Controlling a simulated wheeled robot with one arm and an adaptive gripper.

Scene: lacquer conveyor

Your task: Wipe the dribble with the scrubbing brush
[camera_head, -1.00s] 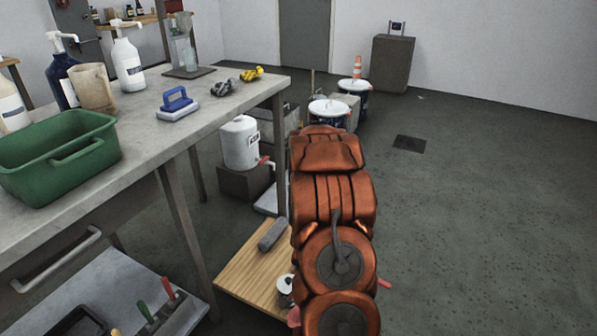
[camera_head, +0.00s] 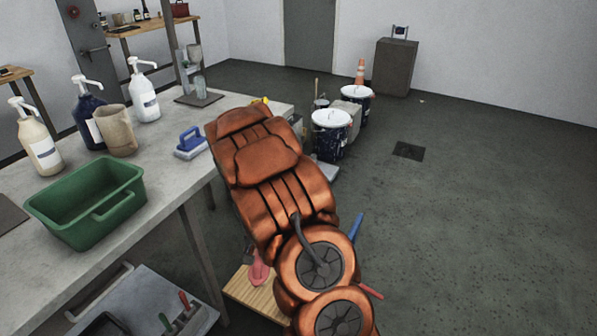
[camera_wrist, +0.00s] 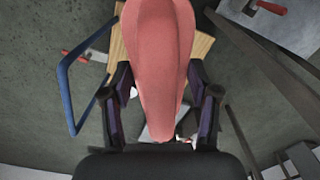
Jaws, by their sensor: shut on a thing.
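My gripper (camera_wrist: 160,105) is shut on a smooth pink object (camera_wrist: 158,45), broad at the top of the wrist view and narrower between the fingers. Its underside is hidden, so I cannot tell for certain that it is the scrubbing brush. The pink object also shows low in the head view (camera_head: 258,270), beside my arm. A blue-handled tool with a pale base (camera_head: 190,143) stands on the bench. I cannot make out a dribble in either view. My arm covers part of the bench end and the floor behind it.
The bench (camera_head: 165,185) holds a green tub (camera_head: 92,205), a beige jug (camera_head: 116,130) and pump bottles (camera_head: 143,92). A wooden board (camera_head: 255,300) lies low beneath. Lidded buckets (camera_head: 331,133) stand beyond. A blue loop (camera_wrist: 68,90) shows left of my gripper.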

